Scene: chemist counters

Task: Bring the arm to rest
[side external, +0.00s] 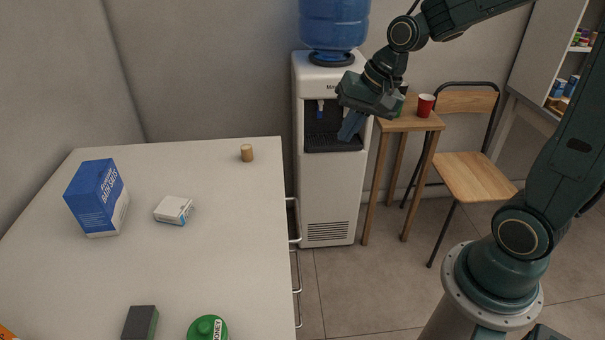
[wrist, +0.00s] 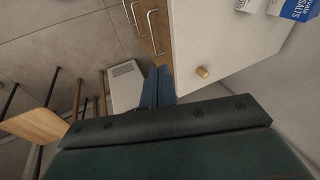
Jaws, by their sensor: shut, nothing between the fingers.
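My gripper (side external: 352,126) hangs at the end of my raised arm, in front of the white water dispenser in the side view. Its blue fingers point down and are together with nothing between them. In the wrist view the shut fingers of my gripper (wrist: 158,88) show above the dark gripper body. The gripper is off to the right of the white counter, clear of it and holding nothing. In the side view the fingers overlap the dispenser's tap recess; whether they touch it cannot be told.
A white counter (side external: 230,240) carries a blue bath salts box (side external: 97,198), a small white box (side external: 173,210), a cork-coloured cylinder (side external: 247,153), a dark green block (side external: 140,322) and a green-lidded jar (side external: 208,328). The water dispenser (side external: 328,200), a stool with a red cup (side external: 425,105) and a chair (side external: 475,178) stand behind.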

